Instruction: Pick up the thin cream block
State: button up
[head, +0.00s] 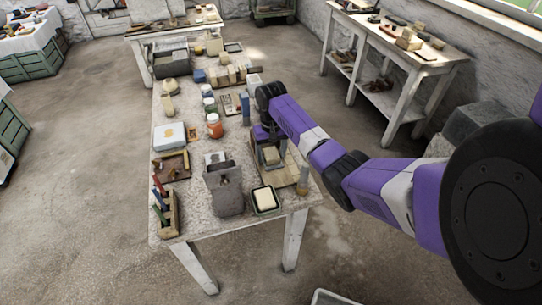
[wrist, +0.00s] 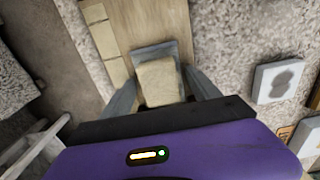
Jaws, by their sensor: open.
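A cream block (wrist: 158,82) lies on a small grey piece (wrist: 153,54) on a wooden board (wrist: 120,22) in the wrist view. My gripper (wrist: 160,79) is open, with one finger on each side of the block. I cannot tell whether the fingers touch it. In the head view the cream block (head: 271,155) shows small under my gripper (head: 268,142), near the right edge of the table (head: 200,228). The arm and gripper hide part of the board there.
A dark green tray (head: 276,207) with a cream piece and a grey stand (head: 226,192) are in front. A wooden rack (head: 168,221) with coloured sticks is at front left. An orange jar (head: 214,127) stands left of the gripper. Small cream tiles (wrist: 105,39) line the board's left side.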

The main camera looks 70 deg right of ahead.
grip_shut()
jog(key=shift+r, duration=0.1)
dwell(0.3)
